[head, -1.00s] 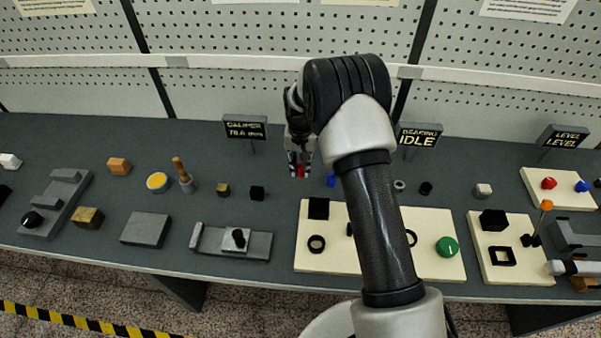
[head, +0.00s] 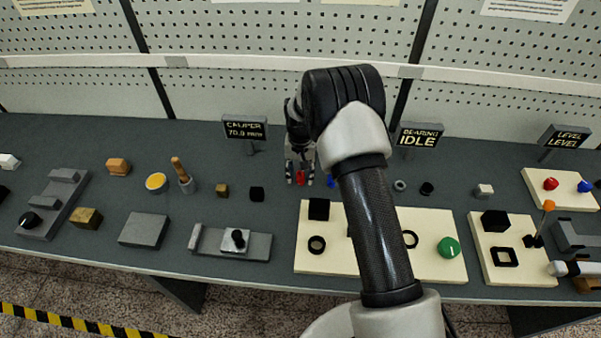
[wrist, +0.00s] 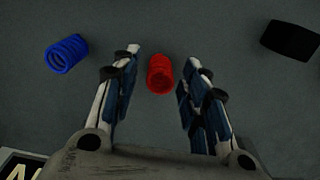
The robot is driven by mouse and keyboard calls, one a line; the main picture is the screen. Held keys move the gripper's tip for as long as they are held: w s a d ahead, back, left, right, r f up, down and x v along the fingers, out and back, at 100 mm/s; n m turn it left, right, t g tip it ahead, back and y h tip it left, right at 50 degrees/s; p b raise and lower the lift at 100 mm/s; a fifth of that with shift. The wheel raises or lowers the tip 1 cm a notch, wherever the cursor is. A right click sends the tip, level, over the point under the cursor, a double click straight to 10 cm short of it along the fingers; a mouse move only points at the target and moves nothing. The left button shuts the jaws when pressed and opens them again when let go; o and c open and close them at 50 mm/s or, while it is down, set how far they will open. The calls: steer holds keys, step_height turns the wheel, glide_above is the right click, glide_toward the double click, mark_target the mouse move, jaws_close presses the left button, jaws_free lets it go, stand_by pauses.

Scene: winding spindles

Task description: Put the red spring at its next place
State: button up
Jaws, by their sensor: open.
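The red spring (wrist: 160,74) lies on the dark table top between the two fingers of my gripper (wrist: 162,78) in the wrist view, with a gap on each side. In the head view the red spring (head: 300,176) shows between the fingertips of my gripper (head: 301,178), low over the table behind the cream board. My gripper is open and holds nothing. A blue spring (wrist: 67,53) lies to the left in the wrist view, outside the fingers. In the head view part of the blue spring (head: 331,181) shows just right of the gripper, beside my arm.
A cream board (head: 325,265) with black parts and a green knob (head: 448,247) is in front. A black block (head: 257,193) and a caliper fixture (head: 230,243) stand left. Signs (head: 246,128) stand at the back. My arm hides part of the board.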

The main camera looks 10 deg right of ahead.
step_height(320, 180, up, 12)
steer(key=p, duration=0.3)
step_height(320, 180, up, 10)
steer(key=f, duration=0.1)
glide_above(300, 172)
steer(key=s, duration=0.3)
steer(key=s+r+n+t, duration=0.2)
steer(key=s+r, duration=0.8)
steer(key=r, duration=0.1)
steer(key=s+r+n+t, duration=0.1)
steer(key=s+r+t, duration=0.1)
steer(key=s, duration=2.1)
steer(key=shift+s+r+n+t, duration=0.25)
steer(key=shift+r+n+t, duration=0.05)
steer(key=shift+r, duration=0.3)
steer(key=shift+d, duration=0.1)
